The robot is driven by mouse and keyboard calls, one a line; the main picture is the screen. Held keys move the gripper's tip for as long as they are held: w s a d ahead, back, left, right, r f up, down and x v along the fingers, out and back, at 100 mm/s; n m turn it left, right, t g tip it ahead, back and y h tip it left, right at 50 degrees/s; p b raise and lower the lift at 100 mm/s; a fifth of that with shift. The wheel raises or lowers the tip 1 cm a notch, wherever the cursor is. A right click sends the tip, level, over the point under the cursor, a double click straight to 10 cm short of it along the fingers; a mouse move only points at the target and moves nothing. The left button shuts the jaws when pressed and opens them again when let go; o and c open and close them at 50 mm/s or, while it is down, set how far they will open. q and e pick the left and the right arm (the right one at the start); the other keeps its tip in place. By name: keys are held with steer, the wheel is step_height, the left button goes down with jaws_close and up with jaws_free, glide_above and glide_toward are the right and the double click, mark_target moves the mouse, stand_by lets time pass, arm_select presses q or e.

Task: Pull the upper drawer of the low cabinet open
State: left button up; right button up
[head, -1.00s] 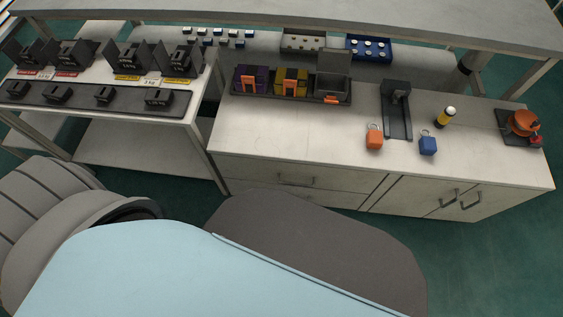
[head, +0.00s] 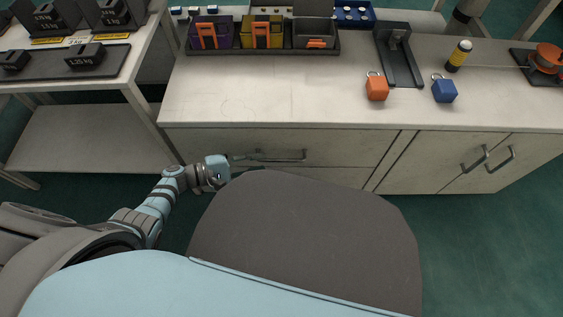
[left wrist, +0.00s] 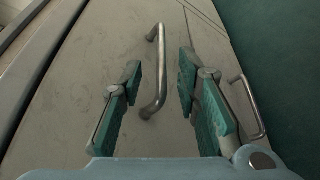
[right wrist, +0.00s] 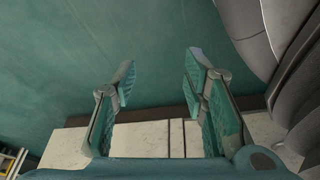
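The low cabinet (head: 230,100) stands in front of me, and its upper drawer (head: 345,148) looks closed, flush with the front. The upper drawer has a grey bar handle (head: 290,157), which also shows in the left wrist view (left wrist: 160,65). My left gripper (head: 245,158) is at the drawer front, by the handle. In the left wrist view its fingers (left wrist: 160,80) are open, with the handle in the gap between them; I see no grip on it. My right gripper (right wrist: 157,75) is open and empty, outside the head view.
A second handle (left wrist: 248,106) lies lower on the front. Cupboard doors with handles (head: 475,160) are to the right. The top holds bins (head: 262,50), an orange block (head: 377,89), a blue block (head: 444,92) and a yellow-black bottle (head: 459,56). A shelf unit (head: 85,130) stands left.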

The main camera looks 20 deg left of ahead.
mark_target(277, 161)
arm_select(q)
steer(key=b+x, duration=0.1)
steer(key=x, duration=0.6)
steer(key=shift+f+b, duration=0.15)
steer(key=shift+b, duration=0.15)
steer(key=shift+w+d, duration=0.2)
steer(key=shift+d, duration=0.15)
arm_select(e)
steer(key=r, duration=0.1)
steer(key=w, duration=0.1)
steer(key=w+r, duration=0.1)
steer(key=shift+a+r, duration=0.25)
steer(key=shift+r, duration=0.1)
arm_select(q)
jaws_close()
